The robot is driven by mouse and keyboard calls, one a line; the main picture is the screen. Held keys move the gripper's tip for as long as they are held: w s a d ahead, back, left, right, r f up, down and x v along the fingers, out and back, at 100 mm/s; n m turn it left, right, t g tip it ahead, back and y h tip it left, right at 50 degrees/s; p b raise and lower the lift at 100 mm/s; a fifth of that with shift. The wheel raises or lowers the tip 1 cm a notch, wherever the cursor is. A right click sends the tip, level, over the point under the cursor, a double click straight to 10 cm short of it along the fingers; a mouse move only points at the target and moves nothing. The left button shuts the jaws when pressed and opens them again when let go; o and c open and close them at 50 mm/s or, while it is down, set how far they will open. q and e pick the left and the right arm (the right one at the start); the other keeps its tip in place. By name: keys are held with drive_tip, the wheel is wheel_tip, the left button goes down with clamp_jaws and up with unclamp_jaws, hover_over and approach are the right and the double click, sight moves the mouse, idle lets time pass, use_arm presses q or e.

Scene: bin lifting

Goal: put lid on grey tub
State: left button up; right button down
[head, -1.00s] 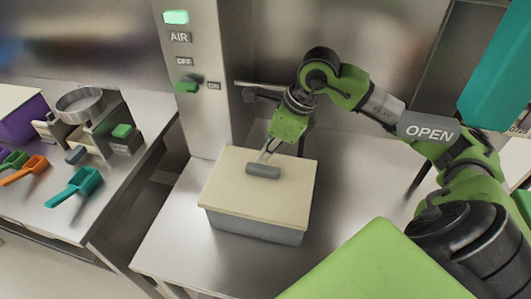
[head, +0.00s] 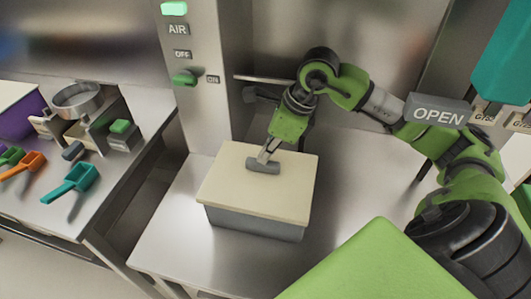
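The grey tub (head: 254,223) stands on the steel bench. The cream lid (head: 232,185) lies over its top and hides the inside. It looks level, with its edges close to the tub's rim. A grey bar handle (head: 263,166) sits on the lid. My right gripper (head: 267,155) comes down from behind, with its fingertips at the handle. I cannot tell whether the fingers still press on the handle. My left gripper is not in view.
The bench (head: 170,235) is clear left of and in front of the tub. A steel column (head: 205,90) with AIR switches rises behind left. A left table holds a teal scoop (head: 72,183), an orange scoop (head: 25,165), a round sieve (head: 77,100) and a purple tub (head: 20,120).

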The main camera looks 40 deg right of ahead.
drive_tip(key=shift+r+p, duration=2.35)
drive_tip(key=shift+r, duration=1.15)
drive_tip(key=shift+f, duration=0.1)
